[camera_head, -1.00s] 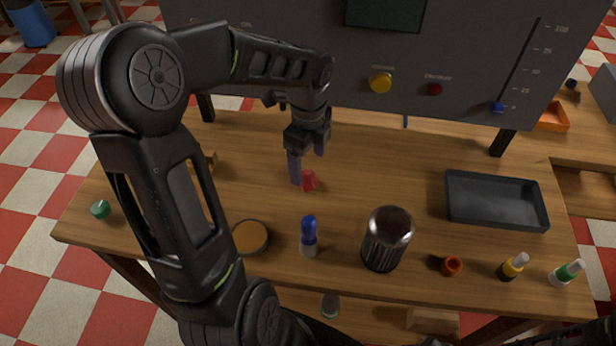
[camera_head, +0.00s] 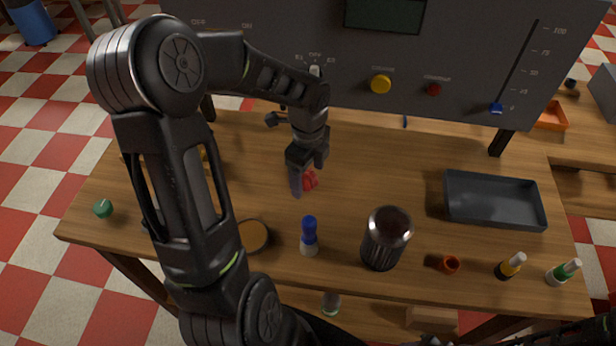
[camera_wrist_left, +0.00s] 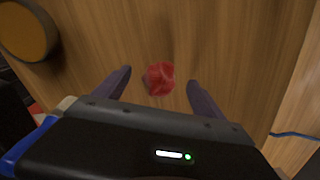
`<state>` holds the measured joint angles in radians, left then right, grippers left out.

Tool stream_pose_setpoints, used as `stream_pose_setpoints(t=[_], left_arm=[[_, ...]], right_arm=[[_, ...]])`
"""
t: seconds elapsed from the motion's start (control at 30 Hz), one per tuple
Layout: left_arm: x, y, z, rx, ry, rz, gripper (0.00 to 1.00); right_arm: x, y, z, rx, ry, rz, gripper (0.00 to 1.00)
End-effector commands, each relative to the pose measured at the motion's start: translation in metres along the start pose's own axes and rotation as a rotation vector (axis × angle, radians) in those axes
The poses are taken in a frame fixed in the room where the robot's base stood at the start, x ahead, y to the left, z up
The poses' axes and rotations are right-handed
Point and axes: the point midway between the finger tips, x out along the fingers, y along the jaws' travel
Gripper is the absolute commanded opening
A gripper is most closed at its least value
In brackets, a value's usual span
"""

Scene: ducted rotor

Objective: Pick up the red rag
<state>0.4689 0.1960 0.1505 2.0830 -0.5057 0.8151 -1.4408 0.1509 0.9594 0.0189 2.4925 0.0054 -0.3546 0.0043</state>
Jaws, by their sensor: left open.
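The red rag (camera_head: 310,180) is a small crumpled bundle on the wooden table, partly hidden behind my left gripper in the head view. In the left wrist view the rag (camera_wrist_left: 160,78) lies between the fingers, near the line of their tips, with a gap on each side. My left gripper (camera_head: 301,186) points down at the rag and is open and empty. Its two dark fingers (camera_wrist_left: 158,84) show spread apart in the wrist view. My right gripper is not visible.
A blue-topped bottle (camera_head: 309,236), a dark metal can (camera_head: 384,240) and a round orange-topped tin (camera_head: 252,236) stand in front of the rag. A grey tray (camera_head: 494,222) is to the right. A control panel (camera_head: 460,60) rises behind. The wood right of the rag is clear.

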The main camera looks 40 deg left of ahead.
Motion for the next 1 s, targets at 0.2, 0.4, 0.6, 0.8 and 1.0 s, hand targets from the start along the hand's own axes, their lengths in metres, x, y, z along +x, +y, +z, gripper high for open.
stream_pose_setpoints(t=[0.2, 0.4, 0.6, 0.8, 1.0], left_arm=[[-0.0003, 0.0000, 0.0000, 0.000, 0.000, 0.000, 0.80], [-0.0003, 0.0000, 0.0000, 0.000, 0.000, 0.000, 0.71], [-0.0004, 0.0000, 0.0000, 0.000, 0.000, 0.000, 0.55], [-0.0004, 0.0000, 0.0000, 0.000, 0.000, 0.000, 0.39], [-0.0004, 0.0000, -0.0001, 0.000, 0.000, 0.000, 0.22]], right_arm=[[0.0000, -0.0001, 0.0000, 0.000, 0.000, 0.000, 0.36], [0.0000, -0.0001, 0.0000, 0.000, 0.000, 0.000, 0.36], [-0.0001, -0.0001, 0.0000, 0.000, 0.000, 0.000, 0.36], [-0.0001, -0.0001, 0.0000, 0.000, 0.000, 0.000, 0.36], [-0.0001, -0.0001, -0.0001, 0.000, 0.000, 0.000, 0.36]])
